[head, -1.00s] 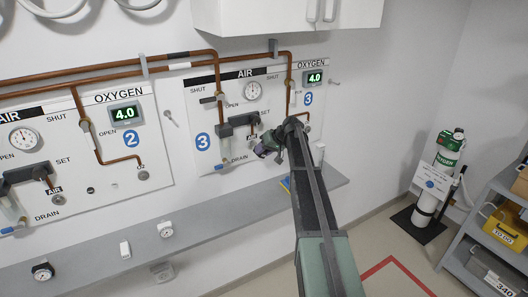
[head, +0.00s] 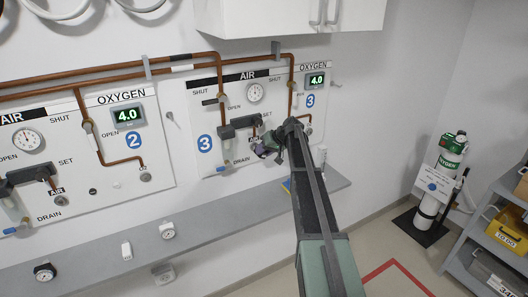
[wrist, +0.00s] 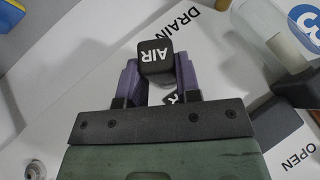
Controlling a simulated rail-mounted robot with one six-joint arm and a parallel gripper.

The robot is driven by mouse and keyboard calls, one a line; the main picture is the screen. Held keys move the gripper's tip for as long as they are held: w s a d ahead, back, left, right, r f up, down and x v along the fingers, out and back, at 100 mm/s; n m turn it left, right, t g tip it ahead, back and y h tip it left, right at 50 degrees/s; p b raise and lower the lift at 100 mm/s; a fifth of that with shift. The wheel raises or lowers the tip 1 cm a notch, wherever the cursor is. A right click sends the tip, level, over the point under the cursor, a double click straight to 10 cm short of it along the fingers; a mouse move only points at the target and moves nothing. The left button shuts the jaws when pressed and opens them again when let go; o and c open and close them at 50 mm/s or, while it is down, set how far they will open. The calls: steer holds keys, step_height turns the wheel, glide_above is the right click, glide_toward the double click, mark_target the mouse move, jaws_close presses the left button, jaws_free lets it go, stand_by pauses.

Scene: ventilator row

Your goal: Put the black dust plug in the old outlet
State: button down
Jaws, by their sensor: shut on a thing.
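My gripper (wrist: 155,65) has purple fingers shut on a black block marked AIR, which I take to be the black dust plug (wrist: 156,58). The plug sits between the fingertips, in front of the white panel, and its far end is hidden. A second black AIR marking shows partly behind the gripper's body. In the head view my gripper (head: 264,147) is at the lower part of panel 3 (head: 213,163), and the plug is too small to make out. A round metal outlet (wrist: 36,170) shows at the lower left in the wrist view; I cannot tell whether it is the old outlet.
A dark valve block (head: 238,126) and copper pipes stand out from panel 3 beside my gripper. A clear drain bowl (wrist: 258,28) is close by in the wrist view. A grey shelf (head: 210,223) runs below the panels. A white cabinet (head: 265,15) hangs above.

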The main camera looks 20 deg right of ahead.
steer(key=shift+w, duration=0.1)
steer(key=c, duration=0.7)
jaws_free()
steer(key=shift+c, duration=0.2)
steer(key=p+v, duration=0.8)
steer(key=v, duration=0.2)
steer(key=shift+s+d+r, duration=0.2)
steer(key=shift+s, duration=0.05)
